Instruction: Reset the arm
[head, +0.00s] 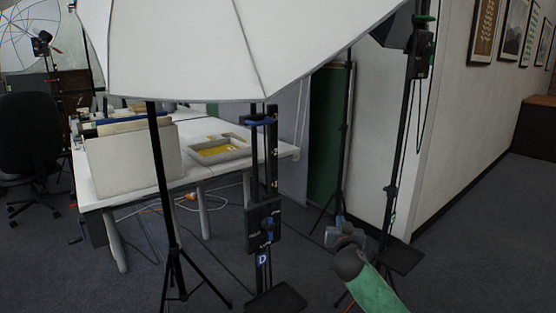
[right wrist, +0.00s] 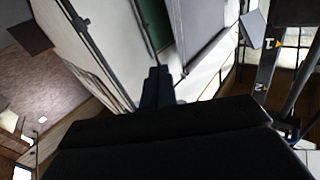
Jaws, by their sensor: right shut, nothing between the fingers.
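My right arm comes in at the lower right of the head view. Its gripper (head: 345,236) is out over the floor, in front of the light stands and away from the table. In the right wrist view the fingers (right wrist: 157,85) are together and hold nothing. The camera there looks past them at a tilted wall and a green panel. My left gripper is not in view.
A white table (head: 185,190) carries a pale box (head: 130,158) and a grey tray (head: 220,150) with something yellow inside. A large white umbrella (head: 230,45) hangs across the top. A black stand (head: 263,215) rises in front. Open carpet lies at right (head: 480,240).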

